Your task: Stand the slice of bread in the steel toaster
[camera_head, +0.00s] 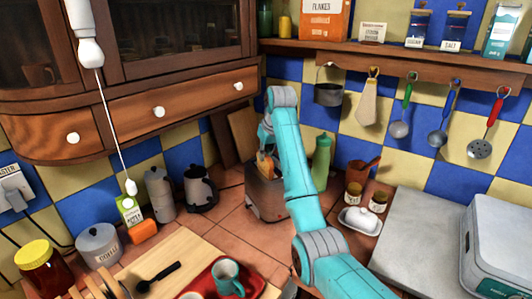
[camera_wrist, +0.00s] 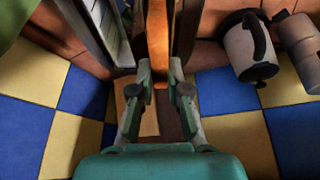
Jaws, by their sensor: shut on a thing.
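The steel toaster (camera_head: 266,196) stands on the tiled counter near the back corner, partly hidden by my arm. The slice of bread (camera_head: 265,162) is at its top, edge-on and upright. My gripper (camera_head: 266,139) is above the toaster, shut on the bread. In the wrist view the bread (camera_wrist: 158,45) is a brown strip between the two fingers (camera_wrist: 160,88). A slotted part of the toaster (camera_wrist: 113,32) shows just left of the bread there. I cannot tell how far the bread is inside a slot.
A green bottle (camera_head: 321,160) stands close right of the toaster. A dark-handled kettle (camera_head: 199,189) and a moka pot (camera_head: 159,193) stand to its left. Bare tiles (camera_head: 222,228) lie in front of the kettle.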

